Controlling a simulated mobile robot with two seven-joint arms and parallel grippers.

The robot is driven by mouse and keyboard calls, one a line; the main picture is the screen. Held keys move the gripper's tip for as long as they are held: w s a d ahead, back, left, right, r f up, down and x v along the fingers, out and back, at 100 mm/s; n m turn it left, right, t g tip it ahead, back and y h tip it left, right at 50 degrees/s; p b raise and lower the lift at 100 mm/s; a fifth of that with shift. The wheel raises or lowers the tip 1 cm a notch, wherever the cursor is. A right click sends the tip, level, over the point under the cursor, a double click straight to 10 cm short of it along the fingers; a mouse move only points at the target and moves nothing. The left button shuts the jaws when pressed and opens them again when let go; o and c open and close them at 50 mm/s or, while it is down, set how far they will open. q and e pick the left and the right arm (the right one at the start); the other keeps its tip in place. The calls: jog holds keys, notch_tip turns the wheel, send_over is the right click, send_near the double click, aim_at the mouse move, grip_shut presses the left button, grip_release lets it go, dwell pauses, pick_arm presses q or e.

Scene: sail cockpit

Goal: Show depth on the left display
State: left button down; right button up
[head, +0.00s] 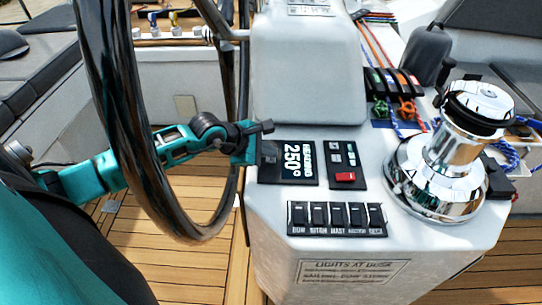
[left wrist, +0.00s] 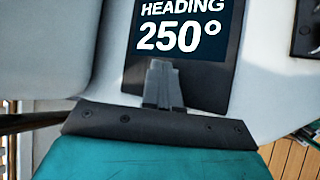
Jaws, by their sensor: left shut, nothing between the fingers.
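The left display (head: 299,162) is a dark panel on the white console, reading HEADING 250°. It also shows in the left wrist view (left wrist: 205,75), with the same text in white on dark blue. My left gripper (head: 268,150) is at the left edge of this display, its arm reaching past the steering wheel. In the left wrist view, its shut, empty fingers (left wrist: 161,75) overlap the lower left part of the display, below the number. I cannot tell whether the fingertips touch it. My right gripper is not in view.
A control panel with a red button (head: 345,177) sits right of the display. A row of labelled black switches (head: 336,217) lies below. The large dark steering wheel (head: 101,75) stands around my left arm. A chrome winch (head: 437,165) is at the right.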

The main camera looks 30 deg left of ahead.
aim_at(268, 160)
pick_arm(q)
jog(key=shift+r+p, duration=0.45)
jog(key=shift+r, duration=0.25)
notch_tip(268, 160, up, 5)
jog(key=p, duration=0.4)
jog(key=shift+r, duration=0.1)
dwell(0.5)
dwell(1.0)
dwell(0.7)
